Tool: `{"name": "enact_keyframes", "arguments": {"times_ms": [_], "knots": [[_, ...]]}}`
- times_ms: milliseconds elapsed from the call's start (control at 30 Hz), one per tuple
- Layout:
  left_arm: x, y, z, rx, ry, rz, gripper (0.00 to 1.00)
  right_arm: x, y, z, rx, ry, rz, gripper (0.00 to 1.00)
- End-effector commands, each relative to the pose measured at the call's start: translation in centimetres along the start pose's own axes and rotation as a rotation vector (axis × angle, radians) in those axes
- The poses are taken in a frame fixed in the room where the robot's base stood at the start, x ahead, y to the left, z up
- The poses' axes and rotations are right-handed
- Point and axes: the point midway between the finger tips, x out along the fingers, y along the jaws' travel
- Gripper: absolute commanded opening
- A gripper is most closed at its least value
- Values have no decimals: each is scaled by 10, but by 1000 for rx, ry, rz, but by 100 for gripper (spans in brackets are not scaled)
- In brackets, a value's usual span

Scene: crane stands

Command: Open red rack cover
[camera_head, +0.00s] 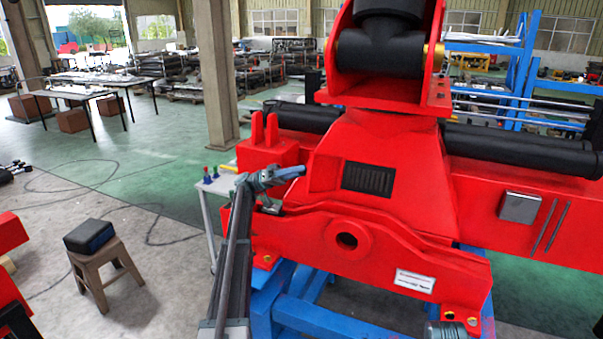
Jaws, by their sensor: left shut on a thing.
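The large red crane stand (390,150) fills the right half of the head view. I take the red rack cover (345,235) to be the curved red front piece with a round hole and a white label, though the cover's outline is hard to tell from the rest of the stand. My left arm rises from the bottom, and its gripper (280,190) is at the upper left end of this red piece. The gripper is shut there against the red body; the exact gripped part is small and partly hidden. My right gripper cannot be made out.
A blue frame (320,318) stands under the red stand. A small table (207,187) with small coloured items is behind my left arm. A stool (105,262) with a dark box (89,237) stands at the left. Cables cross the open floor there.

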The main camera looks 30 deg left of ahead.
Motion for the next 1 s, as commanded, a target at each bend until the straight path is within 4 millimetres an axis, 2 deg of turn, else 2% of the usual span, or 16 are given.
{"name": "enact_keyframes", "arguments": {"times_ms": [333,367,500,1000], "knots": [[0,0,-1,-2,1,0,0,0,0,0,0,0,0,50],[0,0,-1,-2,2,0,42,0,0,0,0,0,0,50],[0,0,-1,-1,2,0,67,0,0,0,0,0,0,50],[0,-6,1,-1,1,1,67,4,0,0,0,0,0,50]]}}
